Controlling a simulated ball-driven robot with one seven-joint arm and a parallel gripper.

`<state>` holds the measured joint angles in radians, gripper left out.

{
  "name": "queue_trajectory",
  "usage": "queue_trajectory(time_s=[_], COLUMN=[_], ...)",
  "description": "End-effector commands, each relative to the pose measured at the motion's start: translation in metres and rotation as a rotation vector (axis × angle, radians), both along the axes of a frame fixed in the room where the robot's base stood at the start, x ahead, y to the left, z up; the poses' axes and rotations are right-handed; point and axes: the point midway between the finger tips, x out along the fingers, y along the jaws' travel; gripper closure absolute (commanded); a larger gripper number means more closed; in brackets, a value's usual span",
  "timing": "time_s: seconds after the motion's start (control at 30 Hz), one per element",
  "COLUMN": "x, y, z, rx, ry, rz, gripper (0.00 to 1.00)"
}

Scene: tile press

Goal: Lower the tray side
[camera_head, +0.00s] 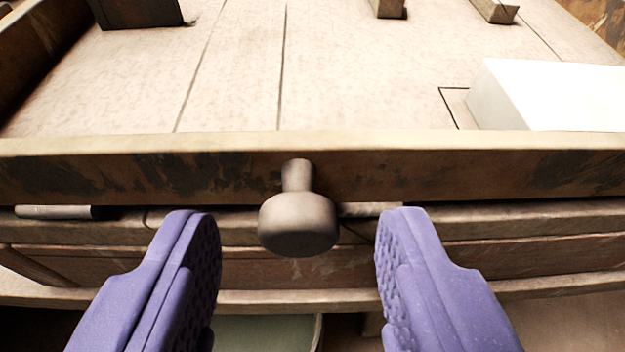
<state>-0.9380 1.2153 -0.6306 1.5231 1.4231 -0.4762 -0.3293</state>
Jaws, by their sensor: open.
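The tray side (420,168) is a worn wooden board running across the full width of the view, standing upright along the front of the tray. A round grey-brown knob (298,222) sticks out from its middle towards me. My gripper (297,225) has two purple ribbed fingers, one on each side of the knob. The fingers are open, with a clear gap between each fingertip and the knob, and nothing is held. A hinge-like grey cylinder (55,212) shows under the board at the left.
Behind the board lies a pale tray floor (240,80) with thin seams. A white block (550,95) sits on it at the right. A dark block (138,12) and small wooden blocks (495,10) stand farther back. Below is a wooden ledge (340,297) and a pale green container (265,332).

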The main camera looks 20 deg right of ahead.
Motion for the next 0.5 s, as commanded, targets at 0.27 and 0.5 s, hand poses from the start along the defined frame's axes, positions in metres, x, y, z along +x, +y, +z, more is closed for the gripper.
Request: queue_trajectory(time_s=[0.27, 0.5], x=[0.0133, 0.0130], y=[-0.0044, -0.0044], z=[-0.0053, -0.0050], rx=[0.001, 0.002], ry=[0.001, 0.000], rz=[0.002, 0.001], gripper=[0.50, 0.73])
